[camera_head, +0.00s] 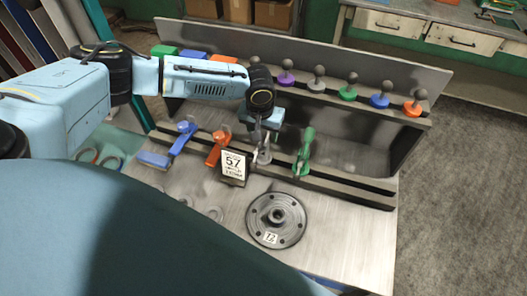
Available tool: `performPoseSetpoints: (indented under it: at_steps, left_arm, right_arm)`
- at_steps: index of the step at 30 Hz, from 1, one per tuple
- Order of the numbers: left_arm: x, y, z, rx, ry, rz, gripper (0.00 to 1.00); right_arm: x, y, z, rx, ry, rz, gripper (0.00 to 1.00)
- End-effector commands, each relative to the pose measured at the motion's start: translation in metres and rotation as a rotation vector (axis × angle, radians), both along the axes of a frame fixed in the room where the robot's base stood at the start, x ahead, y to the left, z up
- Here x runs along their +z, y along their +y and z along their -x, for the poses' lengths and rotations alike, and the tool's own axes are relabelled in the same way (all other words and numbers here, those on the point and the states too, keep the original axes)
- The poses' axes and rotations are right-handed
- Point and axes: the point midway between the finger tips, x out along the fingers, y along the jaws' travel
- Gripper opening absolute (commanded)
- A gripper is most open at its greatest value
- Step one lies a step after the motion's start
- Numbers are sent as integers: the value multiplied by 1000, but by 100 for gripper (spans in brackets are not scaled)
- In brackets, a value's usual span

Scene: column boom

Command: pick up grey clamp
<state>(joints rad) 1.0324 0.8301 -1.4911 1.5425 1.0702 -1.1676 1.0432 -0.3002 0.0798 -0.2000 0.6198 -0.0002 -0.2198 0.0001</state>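A grey clamp (264,154) stands at the front rack, between an orange clamp (217,149) on its left and a green clamp (304,153) on its right. My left gripper (265,133) reaches down from above onto the grey clamp's upper end. The gripper and wrist hide the clamp's top, and I cannot tell whether the fingers are closed on it. A blue clamp (181,138) stands further left on the same rack. My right gripper is not in view.
A card marked 57 (233,166) stands just in front of the rack. A round dark flange (277,219) lies on the grey table (340,245). Behind, a rail (335,98) holds several coloured knobs. Open floor (460,200) lies to the right.

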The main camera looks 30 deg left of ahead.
Motion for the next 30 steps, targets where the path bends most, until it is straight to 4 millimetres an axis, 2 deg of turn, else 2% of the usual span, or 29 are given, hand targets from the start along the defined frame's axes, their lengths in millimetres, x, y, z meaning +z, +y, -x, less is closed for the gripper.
performPoseSetpoints:
  at_steps: [10,20,30]
  left_arm:
    - [-45,0,0,0,2,0,53]
    - [-51,0,-1,0,1,0,51]
    - [-51,1,-1,0,1,0,7]
  right_arm:
    - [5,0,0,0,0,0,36]
    - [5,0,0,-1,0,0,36]
    - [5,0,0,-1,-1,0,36]
